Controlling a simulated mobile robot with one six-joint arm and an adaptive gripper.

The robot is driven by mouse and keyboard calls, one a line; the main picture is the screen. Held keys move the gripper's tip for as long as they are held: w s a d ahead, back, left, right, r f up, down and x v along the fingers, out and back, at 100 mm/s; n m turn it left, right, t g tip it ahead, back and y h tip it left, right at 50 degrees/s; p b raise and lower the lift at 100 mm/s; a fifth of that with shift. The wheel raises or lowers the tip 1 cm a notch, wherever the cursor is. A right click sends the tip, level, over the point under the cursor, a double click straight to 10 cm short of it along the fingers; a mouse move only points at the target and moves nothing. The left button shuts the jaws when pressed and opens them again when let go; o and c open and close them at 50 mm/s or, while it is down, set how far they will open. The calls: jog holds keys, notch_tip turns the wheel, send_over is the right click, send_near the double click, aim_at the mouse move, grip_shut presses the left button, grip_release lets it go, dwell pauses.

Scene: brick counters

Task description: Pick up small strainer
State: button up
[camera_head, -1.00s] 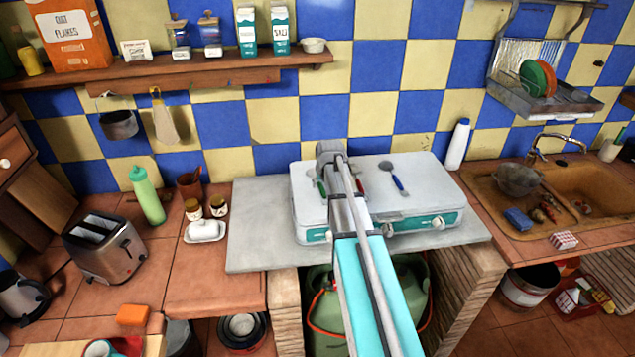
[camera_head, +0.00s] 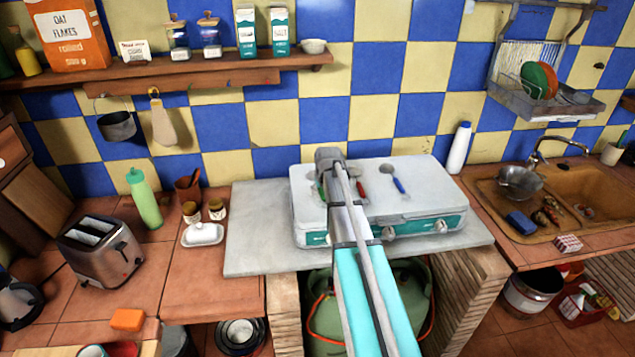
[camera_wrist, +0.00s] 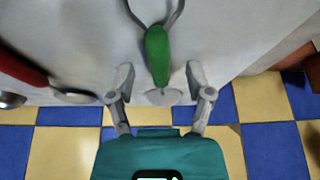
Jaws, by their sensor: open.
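A green-handled utensil (camera_wrist: 157,55) lies on the white stove top, with two metal wires spreading from its handle at the top of the wrist view. It looks like the small strainer, but its head is cut off there. In the head view a bit of its green handle (camera_head: 320,188) shows beside my arm. My gripper (camera_wrist: 160,82) is open in the wrist view, one finger on each side of the handle's lower end, with visible gaps. A grey rounded piece lies between the fingers. In the head view my wrist hides the fingertips.
A red-handled utensil (camera_wrist: 22,68) lies close to the left finger. A blue-handled utensil (camera_head: 398,184) lies farther right on the stove (camera_head: 430,190). A white bottle (camera_head: 459,148) stands by the sink, which holds a metal colander (camera_head: 519,180). The tiled wall is close behind.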

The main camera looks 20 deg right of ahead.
grip_shut()
jog(key=shift+d+r, duration=0.1)
dwell(0.4)
jog(key=shift+r+p, duration=1.25)
jog(key=shift+p, duration=0.05)
jog(key=s+d+r+p, duration=0.1)
jog(key=s+r+p, duration=0.9)
jog(key=s, duration=0.4)
jog(key=shift+d+r, duration=0.2)
